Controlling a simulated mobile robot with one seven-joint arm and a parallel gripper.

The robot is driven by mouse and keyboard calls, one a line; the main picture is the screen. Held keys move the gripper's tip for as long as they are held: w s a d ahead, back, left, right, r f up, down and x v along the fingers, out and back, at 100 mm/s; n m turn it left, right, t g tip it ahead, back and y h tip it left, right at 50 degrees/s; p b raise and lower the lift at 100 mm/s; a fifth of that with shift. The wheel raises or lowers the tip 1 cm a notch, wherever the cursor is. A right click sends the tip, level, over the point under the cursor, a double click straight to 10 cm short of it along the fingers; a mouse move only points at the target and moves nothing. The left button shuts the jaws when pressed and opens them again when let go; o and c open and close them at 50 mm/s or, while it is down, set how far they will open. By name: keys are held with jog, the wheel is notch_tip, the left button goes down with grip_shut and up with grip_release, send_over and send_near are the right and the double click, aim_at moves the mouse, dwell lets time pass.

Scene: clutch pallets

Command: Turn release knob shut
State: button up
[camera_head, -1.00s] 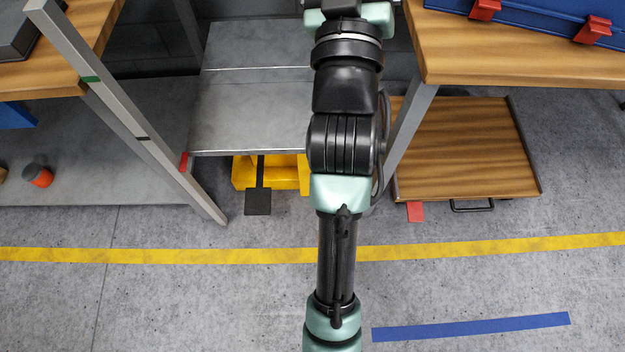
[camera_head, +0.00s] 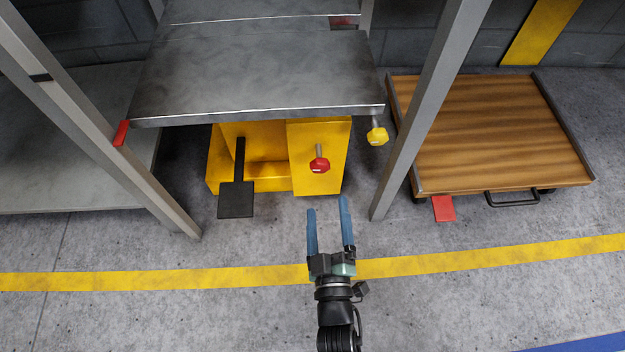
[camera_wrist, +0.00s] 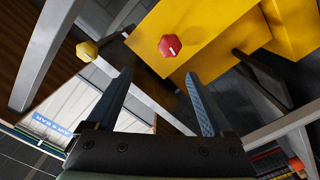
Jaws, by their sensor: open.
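A red knob (camera_head: 319,164) on a short stem sits on the front of the yellow base (camera_head: 325,185) under a grey metal lift table (camera_head: 260,80). A yellow knob (camera_head: 377,135) hangs at the table's front right corner. I cannot tell from looks which one is the release knob. My gripper (camera_head: 328,205) is open and empty, its blue fingers pointing at the base, a little short of the red knob. In the wrist view, the red knob (camera_wrist: 170,45) lies just beyond the fingertips, between their lines, and the yellow knob (camera_wrist: 87,50) lies to the left.
A black foot pedal (camera_head: 236,199) sticks out left of the red knob. Grey metal posts stand at left (camera_head: 110,140) and right (camera_head: 432,105). A low wooden cart (camera_head: 490,130) with a red pedal (camera_head: 444,208) is at right. The floor in front is clear.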

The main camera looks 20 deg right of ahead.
aim_at(321, 170)
jog(key=b+x, duration=0.2)
jog(key=x, duration=0.1)
jog(key=f+b+x, duration=0.1)
jog(key=b+x, duration=0.1)
jog(key=x, duration=0.2)
jog(key=f+b+x, duration=0.1)
jog(key=b+x, duration=0.1)
jog(key=x, duration=0.1)
jog(key=shift+w+a+f, duration=0.1)
jog(key=shift+w+f, duration=0.1)
jog(key=shift+w, duration=0.2)
jog(key=shift+w+r, duration=0.1)
jog(key=shift+w, duration=0.5)
grip_shut()
